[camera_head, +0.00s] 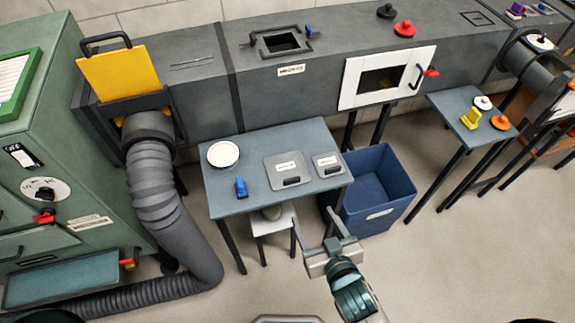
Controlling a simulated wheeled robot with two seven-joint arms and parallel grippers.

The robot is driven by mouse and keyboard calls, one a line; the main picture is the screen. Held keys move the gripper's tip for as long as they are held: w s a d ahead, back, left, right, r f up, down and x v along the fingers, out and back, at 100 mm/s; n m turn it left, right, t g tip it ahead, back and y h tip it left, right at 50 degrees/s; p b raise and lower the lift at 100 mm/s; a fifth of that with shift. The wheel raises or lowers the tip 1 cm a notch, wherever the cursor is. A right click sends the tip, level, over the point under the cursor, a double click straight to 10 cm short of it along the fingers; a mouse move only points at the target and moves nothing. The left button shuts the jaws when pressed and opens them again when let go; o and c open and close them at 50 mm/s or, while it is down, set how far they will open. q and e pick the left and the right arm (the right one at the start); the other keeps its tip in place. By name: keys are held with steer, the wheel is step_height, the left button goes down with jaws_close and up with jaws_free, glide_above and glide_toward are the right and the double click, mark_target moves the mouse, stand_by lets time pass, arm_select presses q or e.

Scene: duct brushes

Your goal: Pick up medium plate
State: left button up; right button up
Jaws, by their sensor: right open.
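Two grey flat plates with white labels and dark handles lie on the small blue-grey table (250,200). The larger plate (276,178) is near the middle. The smaller plate (321,160) is to its right, close to the table's right edge. The label text is too small to read, so I cannot tell which is the medium plate. My right gripper (329,222) is open and empty, in front of the table's right front corner and apart from both plates. My left gripper is not in view.
A round white-topped item (223,154) and a blue item (241,187) share the table. A blue bin (385,190) stands right of it, a stool (274,222) below. The grey duct (190,60) runs behind; a flexible hose (155,185) is left.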

steer(key=shift+d+f, duration=0.1)
steer(key=shift+d, duration=0.05)
steer(key=p, duration=0.3)
glide_toward(293, 181)
steer(key=x, duration=0.3)
steer(key=shift+w+f, duration=0.2)
steer(key=shift+w, duration=0.1)
steer(key=shift+w+a, duration=0.25)
steer(key=shift+w, duration=0.3)
steer(key=shift+p+x, duration=0.7)
steer(key=shift+x, duration=1.2)
steer(key=shift+a, duration=0.1)
